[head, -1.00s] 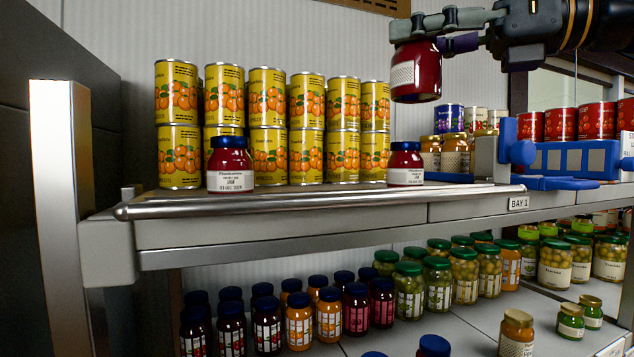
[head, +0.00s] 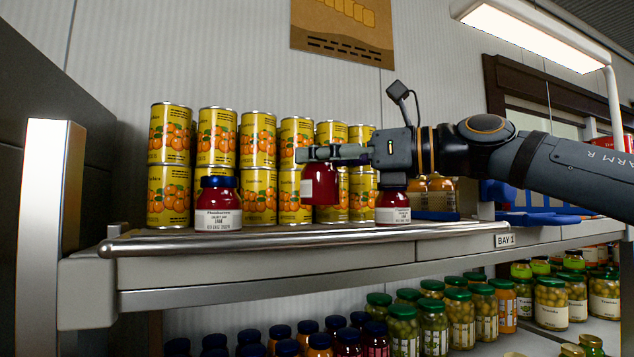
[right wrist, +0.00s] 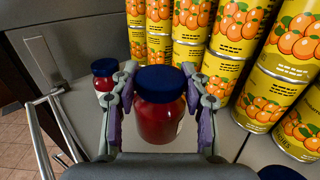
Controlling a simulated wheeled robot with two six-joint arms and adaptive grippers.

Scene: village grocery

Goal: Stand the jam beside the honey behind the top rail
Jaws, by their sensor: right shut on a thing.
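My right gripper (head: 322,154) is shut on a dark red jam jar (head: 320,188), held near its top. The jar hangs roughly upright above the top shelf, in front of the yellow cans, its base higher than the standing jars' bases. The right wrist view shows its blue lid (right wrist: 160,80) between both fingers. One jam jar (head: 218,205) stands behind the top rail (head: 270,237) on the left, another (head: 392,206) on the right. Amber jars (head: 440,190), possibly honey, stand further right, partly hidden by my right wrist. My left gripper is not in view.
Stacked yellow cans (head: 258,190) fill the back of the shelf. Free shelf front lies between the two standing jam jars. A blue crate-like thing (head: 540,215) is at right. Green-lidded jars (head: 460,320) crowd the shelf below.

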